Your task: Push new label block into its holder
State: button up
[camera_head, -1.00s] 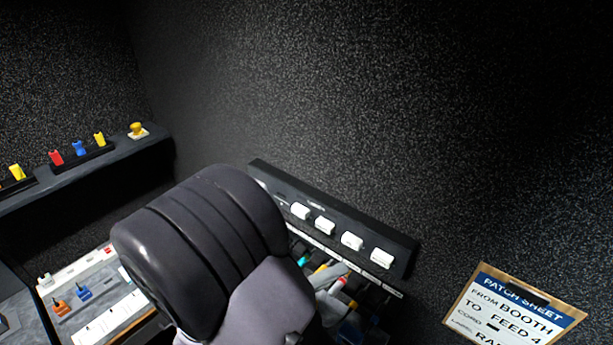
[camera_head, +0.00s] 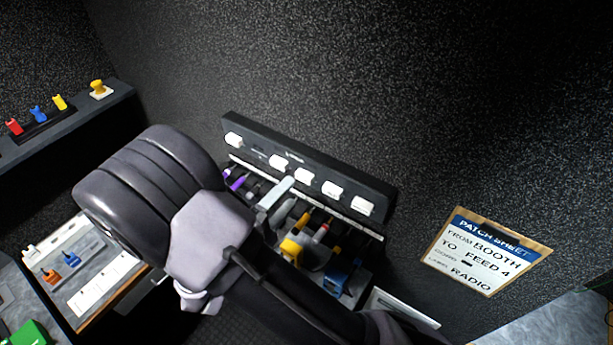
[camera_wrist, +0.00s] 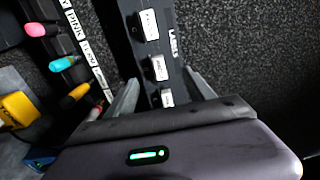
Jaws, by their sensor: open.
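A dark rack marked LABELS (camera_head: 318,168) on the wall carries a row of white label blocks, one of them near its middle (camera_head: 304,176). A dark gap shows between the leftmost block (camera_head: 233,139) and its right neighbour (camera_head: 277,162). In the wrist view several blocks show, the lowest (camera_wrist: 167,97) between my fingers in the picture. My gripper (camera_wrist: 162,88) is open, fingers apart on either side of the rack in that view; contact cannot be told. In the head view a pale finger (camera_head: 275,193) shows just below the rack. I cannot tell which place is the holder.
Below the rack a white name strip (camera_wrist: 84,45) runs above hanging coloured plugs, such as a yellow one (camera_head: 292,248). A patch sheet (camera_head: 485,251) reading BOOTH, FEED 4, RADIO is on the right. A shelf (camera_head: 110,104) with coloured plugs and a desk panel (camera_head: 75,262) are left.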

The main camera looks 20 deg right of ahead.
aim_at(302, 179)
jog(key=p+x, duration=0.1)
jog(key=x, duration=0.2)
jog(key=shift+w+d+r, duration=0.15)
jog(key=shift+w+d, duration=0.05)
jog(key=shift+d, duration=0.15)
jog(key=shift+x, duration=0.85)
jog(key=shift+p, duration=0.9)
grip_shut()
dwell(0.9)
jog(key=shift+a, duration=0.15)
jog(key=shift+p+v, duration=0.65)
jog(key=shift+v, duration=2.3)
